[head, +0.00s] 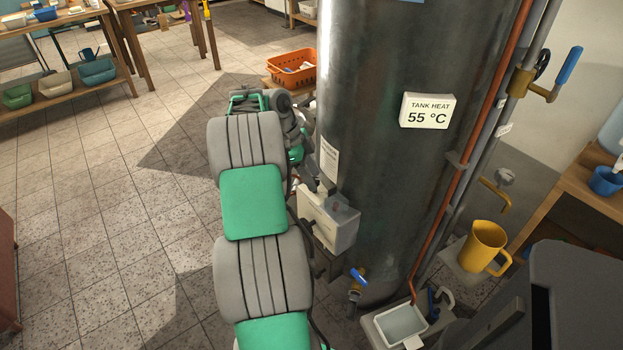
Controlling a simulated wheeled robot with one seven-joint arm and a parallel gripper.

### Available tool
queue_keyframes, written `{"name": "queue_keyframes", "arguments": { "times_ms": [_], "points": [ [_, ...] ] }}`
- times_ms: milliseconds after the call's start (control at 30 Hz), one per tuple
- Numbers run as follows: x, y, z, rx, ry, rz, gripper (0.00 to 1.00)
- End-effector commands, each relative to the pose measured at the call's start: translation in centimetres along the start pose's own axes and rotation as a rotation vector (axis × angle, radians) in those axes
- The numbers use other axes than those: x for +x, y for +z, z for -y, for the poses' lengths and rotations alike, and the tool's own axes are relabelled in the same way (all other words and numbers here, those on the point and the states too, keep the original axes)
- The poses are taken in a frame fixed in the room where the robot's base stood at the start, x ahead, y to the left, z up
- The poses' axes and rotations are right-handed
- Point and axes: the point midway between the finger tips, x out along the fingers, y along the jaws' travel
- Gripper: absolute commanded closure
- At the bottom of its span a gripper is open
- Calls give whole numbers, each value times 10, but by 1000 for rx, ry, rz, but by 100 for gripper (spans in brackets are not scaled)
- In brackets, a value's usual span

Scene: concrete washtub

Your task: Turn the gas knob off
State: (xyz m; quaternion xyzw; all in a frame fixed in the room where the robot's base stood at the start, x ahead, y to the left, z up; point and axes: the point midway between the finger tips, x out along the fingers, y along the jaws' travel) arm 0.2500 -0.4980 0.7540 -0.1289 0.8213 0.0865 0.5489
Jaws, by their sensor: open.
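A pale grey control box (332,222) is fixed low on the left side of the dark metal tank (385,160). A small dark knob-like part (306,223) shows on its left face; I cannot tell whether it is the gas knob or how it is turned. My grey and green arm reaches up from the bottom and bends right toward the tank. My gripper (317,182) is open, small and partly hidden by the arm, close to the top left of the box. I cannot tell whether it touches the box.
A blue-handled tap (357,279) sits below the box. A copper pipe (462,175) and a blue-lever valve (566,72) are on the right. A yellow jug (485,246) and a white basin (401,325) stand lower right. An orange basket (292,68) is behind. Open floor lies left.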

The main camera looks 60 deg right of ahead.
Motion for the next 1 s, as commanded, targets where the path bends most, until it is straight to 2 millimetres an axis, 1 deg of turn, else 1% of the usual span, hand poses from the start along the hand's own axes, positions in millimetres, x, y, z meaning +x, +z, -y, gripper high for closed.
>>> {"name": "queue_keyframes", "arguments": {
  "times_ms": [200,800,1000],
  "points": [
    [0,0,0,-1,-1,0,52],
    [0,0,0,-2,-1,0,100],
    [0,0,0,-2,-1,0,100]
  ]
}}
